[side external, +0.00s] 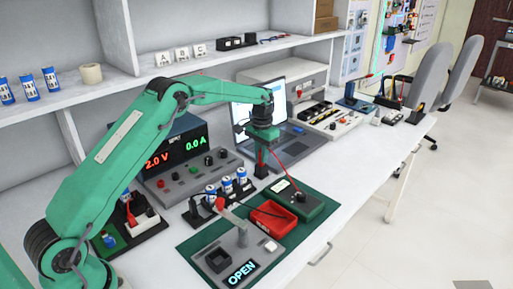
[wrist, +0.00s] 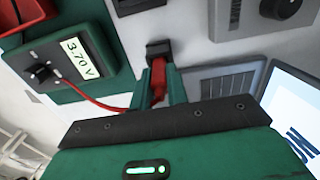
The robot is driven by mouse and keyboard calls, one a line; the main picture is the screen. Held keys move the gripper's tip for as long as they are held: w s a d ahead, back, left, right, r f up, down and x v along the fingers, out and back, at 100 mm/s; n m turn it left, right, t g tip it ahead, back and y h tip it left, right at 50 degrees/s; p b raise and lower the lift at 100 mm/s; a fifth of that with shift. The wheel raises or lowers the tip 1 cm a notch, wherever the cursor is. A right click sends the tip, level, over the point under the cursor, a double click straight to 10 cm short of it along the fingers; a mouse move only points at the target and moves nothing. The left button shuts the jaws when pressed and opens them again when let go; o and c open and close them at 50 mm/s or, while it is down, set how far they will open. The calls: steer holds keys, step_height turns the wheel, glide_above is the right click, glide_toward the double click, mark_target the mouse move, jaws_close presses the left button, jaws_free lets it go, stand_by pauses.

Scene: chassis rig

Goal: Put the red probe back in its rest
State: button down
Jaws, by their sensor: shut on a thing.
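The red probe (wrist: 158,80) is upright between my gripper's fingers (wrist: 158,88) in the wrist view. The side external view shows my gripper (side external: 262,140) above the bench with the red probe (side external: 260,158) below it. The black rest (side external: 261,171) is directly under the probe, and it shows just beyond the fingers in the wrist view (wrist: 158,49). The probe's lower end meets the rest in the picture; how deep it sits is hidden. A red lead (wrist: 90,102) runs from the probe to the green meter (wrist: 72,58), which reads 3.70 V.
A red tray (side external: 273,228) and the meter (side external: 298,200) lie on a green mat (side external: 313,221). Battery cells (side external: 227,186) stand in a black holder to the left. A laptop (side external: 268,138) is close behind my gripper.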

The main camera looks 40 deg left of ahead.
steer(key=shift+f, duration=0.3)
steer(key=c, duration=1.3)
jaws_free()
step_height(320, 180, up, 7)
steer(key=shift+f, duration=0.1)
steer(key=shift+r, duration=0.55)
